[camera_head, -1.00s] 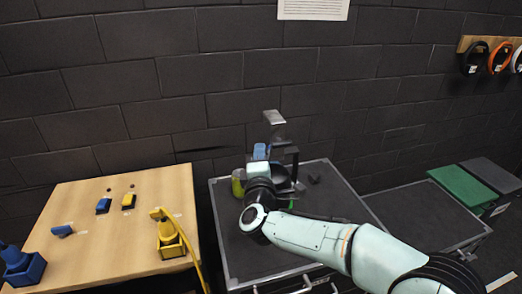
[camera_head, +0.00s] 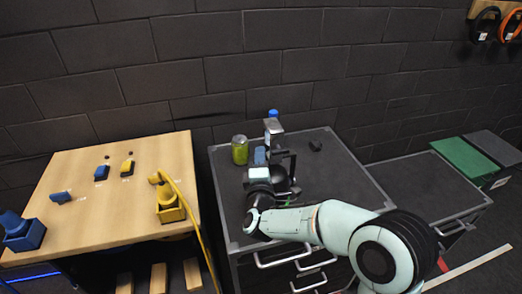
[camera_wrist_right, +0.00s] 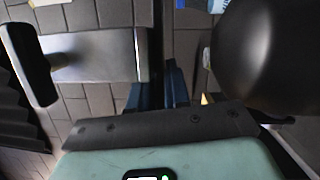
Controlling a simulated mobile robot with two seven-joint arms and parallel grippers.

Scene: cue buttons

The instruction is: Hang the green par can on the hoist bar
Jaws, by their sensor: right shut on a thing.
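My right gripper (camera_head: 261,157) is over the dark cart top, its fingers pointing away from me. It is shut on a black fixture (camera_head: 281,163) with a silver clamp-like plate (camera_head: 273,126), which I take to be the par can. A small bit of green shows beside the wrist; the rest is partly hidden. In the right wrist view, its rounded black body (camera_wrist_right: 265,50) is right of the dark blue fingers (camera_wrist_right: 157,92), and the silver plate (camera_wrist_right: 98,57) is left of them. The exact grip point is hidden. I cannot pick out the hoist bar. My left gripper is not in view.
A blue-capped item (camera_head: 273,113) is behind. At left, a wooden table (camera_head: 110,215) holds blue and yellow devices. A green case (camera_head: 464,158) is at right.

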